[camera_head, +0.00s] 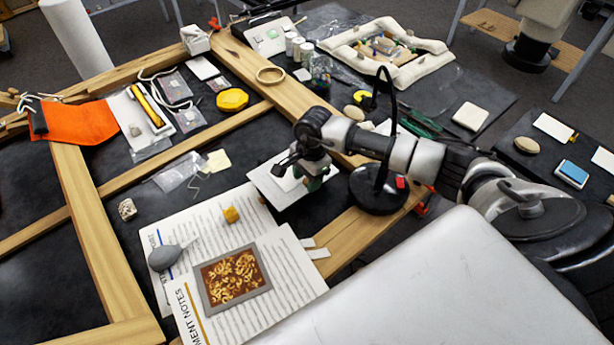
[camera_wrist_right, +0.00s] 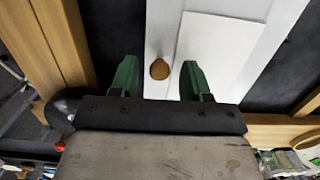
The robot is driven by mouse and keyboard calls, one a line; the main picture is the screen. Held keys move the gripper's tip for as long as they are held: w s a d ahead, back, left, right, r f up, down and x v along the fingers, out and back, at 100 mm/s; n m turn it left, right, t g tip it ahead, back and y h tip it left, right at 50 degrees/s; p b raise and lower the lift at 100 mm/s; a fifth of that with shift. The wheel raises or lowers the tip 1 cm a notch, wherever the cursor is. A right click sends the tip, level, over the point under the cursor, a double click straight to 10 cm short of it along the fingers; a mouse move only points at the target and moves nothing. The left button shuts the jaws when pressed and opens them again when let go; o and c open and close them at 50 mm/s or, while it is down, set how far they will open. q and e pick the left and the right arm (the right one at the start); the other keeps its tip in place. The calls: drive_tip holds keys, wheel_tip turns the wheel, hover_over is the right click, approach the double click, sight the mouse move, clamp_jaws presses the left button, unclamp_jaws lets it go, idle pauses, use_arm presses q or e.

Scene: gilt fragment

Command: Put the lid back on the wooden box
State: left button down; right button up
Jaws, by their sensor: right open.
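My right gripper (camera_head: 302,174) hangs over a white flat board (camera_head: 268,186) in the middle of the bench. In the right wrist view its two green fingers (camera_wrist_right: 158,78) are apart. A small brown rounded piece (camera_wrist_right: 159,69), perhaps a knob, shows between the fingertips, against the white surface (camera_wrist_right: 166,30). I cannot tell whether the fingers touch it. A smaller white panel (camera_wrist_right: 212,50) lies to its right, partly behind the right finger. I cannot clearly make out a wooden box or its lid. My left gripper is not in view.
A black round stand base (camera_head: 380,190) with an upright hoop is close to my right forearm. Wooden bars (camera_head: 90,230) cross the dark bench.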

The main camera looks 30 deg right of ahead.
drive_tip(key=shift+r+p, duration=0.45)
drive_tip(key=shift+p, duration=0.1)
drive_tip(key=shift+r+p, duration=0.5)
drive_tip(key=shift+w+d+r+b, duration=0.1)
drive_tip(key=shift+d+r+b, duration=0.1)
drive_tip(key=shift+r+b, duration=0.55)
wheel_tip(320, 180, up, 10)
drive_tip(key=d+b, duration=0.1)
drive_tip(key=b, duration=0.2)
drive_tip(key=shift+f+b, duration=0.15)
drive_tip(key=shift+b, duration=0.2)
